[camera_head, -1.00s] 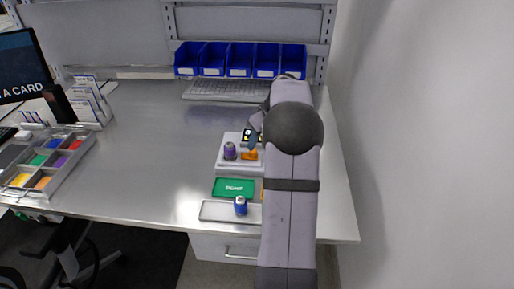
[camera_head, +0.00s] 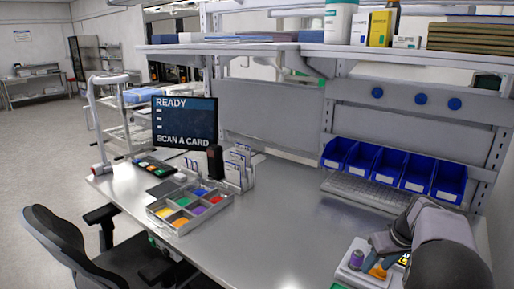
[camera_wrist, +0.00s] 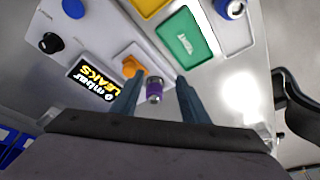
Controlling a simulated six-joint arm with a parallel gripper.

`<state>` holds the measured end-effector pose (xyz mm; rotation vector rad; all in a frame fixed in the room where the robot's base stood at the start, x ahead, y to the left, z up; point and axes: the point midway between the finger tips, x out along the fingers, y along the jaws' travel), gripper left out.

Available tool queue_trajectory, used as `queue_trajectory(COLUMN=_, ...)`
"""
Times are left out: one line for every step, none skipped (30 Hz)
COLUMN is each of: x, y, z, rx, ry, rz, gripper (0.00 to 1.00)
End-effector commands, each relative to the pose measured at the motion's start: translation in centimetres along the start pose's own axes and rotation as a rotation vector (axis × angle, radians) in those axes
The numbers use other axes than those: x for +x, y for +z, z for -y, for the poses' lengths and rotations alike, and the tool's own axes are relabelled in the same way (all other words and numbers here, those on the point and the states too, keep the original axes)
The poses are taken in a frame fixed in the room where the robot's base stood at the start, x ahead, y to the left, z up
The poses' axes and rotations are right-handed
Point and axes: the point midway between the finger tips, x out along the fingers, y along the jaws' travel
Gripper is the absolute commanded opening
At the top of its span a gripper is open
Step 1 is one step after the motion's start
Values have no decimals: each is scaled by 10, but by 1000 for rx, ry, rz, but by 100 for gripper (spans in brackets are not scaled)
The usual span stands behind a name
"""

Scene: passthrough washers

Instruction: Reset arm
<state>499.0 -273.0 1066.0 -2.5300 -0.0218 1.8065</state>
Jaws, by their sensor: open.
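My gripper (camera_wrist: 160,98) is open in the wrist view, its two fingers apart. A small purple cylinder (camera_wrist: 154,90) shows between the fingers in that view; I cannot tell whether either finger touches it. The cylinder stands on a light fixture plate (camera_head: 349,268) at the lower right of the head view. An orange part (camera_wrist: 132,66) and a black label with yellow and white lettering (camera_wrist: 92,80) are beside it on the plate. In the head view my arm covers part of the plate.
A green tray (camera_wrist: 185,38) and a blue-and-white piece (camera_wrist: 231,8) lie near the plate. Blue bins (camera_head: 415,172) and a keyboard (camera_head: 370,193) are behind it. A sorting tray (camera_head: 190,208) and a monitor (camera_head: 185,121) stand left. The middle of the bench is clear.

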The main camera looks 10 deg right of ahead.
Motion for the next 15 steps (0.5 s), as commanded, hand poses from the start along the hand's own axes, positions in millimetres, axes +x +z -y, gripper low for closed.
queue_trajectory(x=2, y=5, z=28, rx=-5, ry=-13, rz=24, gripper=41)
queue_trajectory(x=4, y=9, z=44, rx=-3, ry=-17, rz=39, gripper=41)
queue_trajectory(x=6, y=17, z=65, rx=0, ry=-22, rz=61, gripper=41)
queue_trajectory(x=7, y=23, z=81, rx=2, ry=-26, rz=77, gripper=41)
queue_trajectory(x=8, y=31, z=97, rx=3, ry=-28, rz=94, gripper=41)
queue_trajectory(x=10, y=42, z=118, rx=5, ry=-30, rz=116, gripper=41)
queue_trajectory(x=11, y=51, z=133, rx=5, ry=-31, rz=133, gripper=41)
queue_trajectory(x=12, y=61, z=147, rx=6, ry=-31, rz=150, gripper=41)
queue_trajectory(x=12, y=76, z=165, rx=5, ry=-29, rz=171, gripper=41)
queue_trajectory(x=13, y=87, z=178, rx=5, ry=-27, rz=186, gripper=41)
queue_trajectory(x=13, y=99, z=190, rx=4, ry=-25, rz=202, gripper=41)
queue_trajectory(x=13, y=115, z=204, rx=3, ry=-20, rz=220, gripper=41)
queue_trajectory(x=13, y=127, z=214, rx=1, ry=-17, rz=234, gripper=41)
queue_trajectory(x=14, y=138, z=222, rx=-1, ry=-12, rz=246, gripper=41)
queue_trajectory(x=14, y=154, z=232, rx=-2, ry=-7, rz=260, gripper=41)
